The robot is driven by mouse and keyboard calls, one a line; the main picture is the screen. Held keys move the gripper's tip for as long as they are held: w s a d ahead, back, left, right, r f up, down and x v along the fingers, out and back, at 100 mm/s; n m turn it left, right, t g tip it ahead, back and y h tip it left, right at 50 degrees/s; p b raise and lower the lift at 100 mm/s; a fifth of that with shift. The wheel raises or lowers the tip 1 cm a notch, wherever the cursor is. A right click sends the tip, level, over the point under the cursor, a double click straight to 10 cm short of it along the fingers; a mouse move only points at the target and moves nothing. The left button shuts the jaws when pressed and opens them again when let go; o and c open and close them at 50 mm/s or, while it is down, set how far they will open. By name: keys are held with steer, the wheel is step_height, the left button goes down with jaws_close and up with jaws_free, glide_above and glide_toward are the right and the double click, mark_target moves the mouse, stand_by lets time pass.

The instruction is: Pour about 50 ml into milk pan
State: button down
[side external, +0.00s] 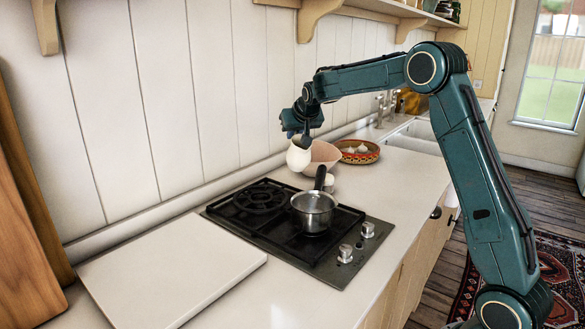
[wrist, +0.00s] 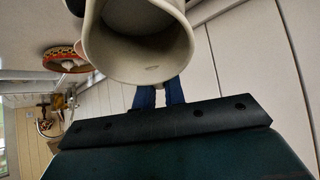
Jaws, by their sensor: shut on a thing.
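The milk pan (side external: 314,212) is a small steel saucepan with a dark handle, standing on the hob at the front right burner. My gripper (side external: 302,131) is shut on a white jug (side external: 298,156) and holds it in the air behind the pan, up and to the left of it in the side view. In the wrist view the jug (wrist: 140,45) fills the upper middle, with its open mouth facing the camera. The blue fingers (wrist: 160,97) meet at its side. No liquid can be made out in the jug, and the inside of the pan is hard to see.
The black gas hob (side external: 262,197) has knobs at its right. A pink bowl (side external: 322,156) and a small white cup (side external: 328,183) stand behind the pan. A patterned basket (side external: 358,151) holds pale items. A white board (side external: 172,272) lies at the front left.

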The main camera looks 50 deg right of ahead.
mark_target(298, 136)
steer(key=shift+s+a+r+t+h, duration=0.3)
steer(key=shift+s+a+r+t, duration=0.1)
steer(key=shift+s+r+t, duration=0.2)
steer(key=shift+s+a+r+t+h, duration=0.3)
steer(key=shift+s+a+r+t, duration=0.15)
steer(key=shift+s, duration=0.2)
steer(key=shift+s+a+r+t+h, duration=0.25)
steer(key=shift+s+r+t+h, duration=0.25)
steer(key=shift+t, duration=0.2)
steer(key=shift+s+a+r+t+h, duration=0.2)
steer(key=shift+s+r+t+h, duration=0.2)
steer(key=shift+r+t, duration=0.25)
steer(key=shift+s+a+r+t, duration=0.15)
steer(key=shift+r+t, duration=0.05)
steer(key=shift+t, duration=0.1)
steer(key=shift+s+h, duration=0.1)
steer(key=shift+h, duration=0.2)
steer(key=shift+s+a+r+t, duration=0.15)
steer(key=shift+r+t, duration=0.1)
steer(key=shift+t, duration=0.15)
steer(key=shift+s+a+r+t+h, duration=0.4)
steer(key=shift+s+t+h, duration=0.25)
steer(key=shift+t, duration=0.25)
steer(key=shift+w, duration=0.1)
